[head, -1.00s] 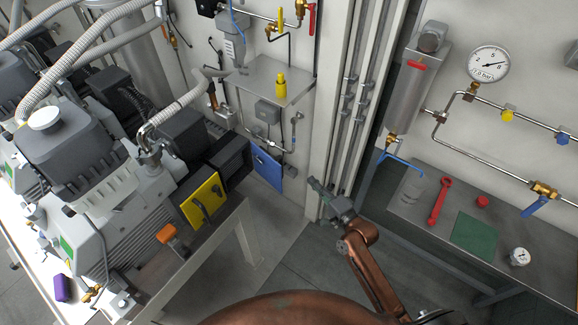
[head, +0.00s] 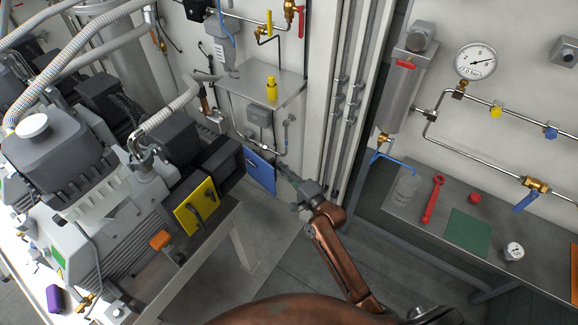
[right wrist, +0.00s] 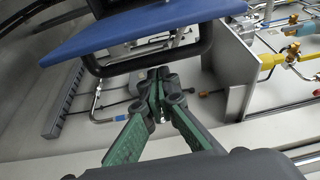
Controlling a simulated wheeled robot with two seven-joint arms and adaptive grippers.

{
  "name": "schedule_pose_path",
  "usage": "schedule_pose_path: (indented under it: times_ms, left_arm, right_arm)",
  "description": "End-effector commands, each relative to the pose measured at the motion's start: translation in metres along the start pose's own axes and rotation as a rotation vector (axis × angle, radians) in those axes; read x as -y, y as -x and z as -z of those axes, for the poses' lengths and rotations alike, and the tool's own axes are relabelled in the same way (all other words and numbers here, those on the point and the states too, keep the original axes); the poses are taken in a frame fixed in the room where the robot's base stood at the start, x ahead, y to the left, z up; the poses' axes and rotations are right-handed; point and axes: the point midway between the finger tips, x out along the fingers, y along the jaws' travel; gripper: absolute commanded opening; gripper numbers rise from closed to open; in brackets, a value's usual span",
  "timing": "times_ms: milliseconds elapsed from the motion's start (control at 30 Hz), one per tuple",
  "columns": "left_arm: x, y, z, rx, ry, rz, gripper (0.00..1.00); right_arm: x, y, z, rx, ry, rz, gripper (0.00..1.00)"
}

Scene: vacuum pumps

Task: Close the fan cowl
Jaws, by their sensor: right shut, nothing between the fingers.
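The fan cowl appears to be the blue panel (head: 261,171), which stands swung out beside a dark pump housing (head: 222,160). In the right wrist view the blue panel (right wrist: 150,28) fills the top, with a black bar handle (right wrist: 205,50) on it. My right gripper (head: 281,169) is shut and empty, its tips close to the panel's right edge. In the right wrist view the gripper's green fingers (right wrist: 158,82) come together just below the handle; I cannot tell whether they touch it. My left gripper is not in view.
A yellow panel (head: 197,206) with a black handle is on the nearer pump. A metal shelf (head: 245,85) with pipework is behind the blue panel. A bench (head: 400,215) with tools stands at right. Open floor (head: 275,245) lies between pumps and bench.

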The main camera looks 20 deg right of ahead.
Motion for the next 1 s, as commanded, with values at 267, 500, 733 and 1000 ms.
schedule_pose_path:
  times_ms: [267,500,733,1000]
  left_arm:
    - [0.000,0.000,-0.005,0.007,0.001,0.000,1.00]
    - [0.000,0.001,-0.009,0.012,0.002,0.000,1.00]
    - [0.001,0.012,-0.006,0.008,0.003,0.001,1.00]
    - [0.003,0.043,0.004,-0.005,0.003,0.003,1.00]
  right_arm:
    - [-0.001,0.003,-0.006,0.000,0.000,-0.001,0.00]
    - [0.000,0.003,-0.006,0.000,0.000,-0.001,0.00]
    - [0.002,0.007,-0.013,0.000,-0.002,-0.002,0.00]
    - [0.006,0.017,-0.038,0.000,-0.003,-0.002,0.00]
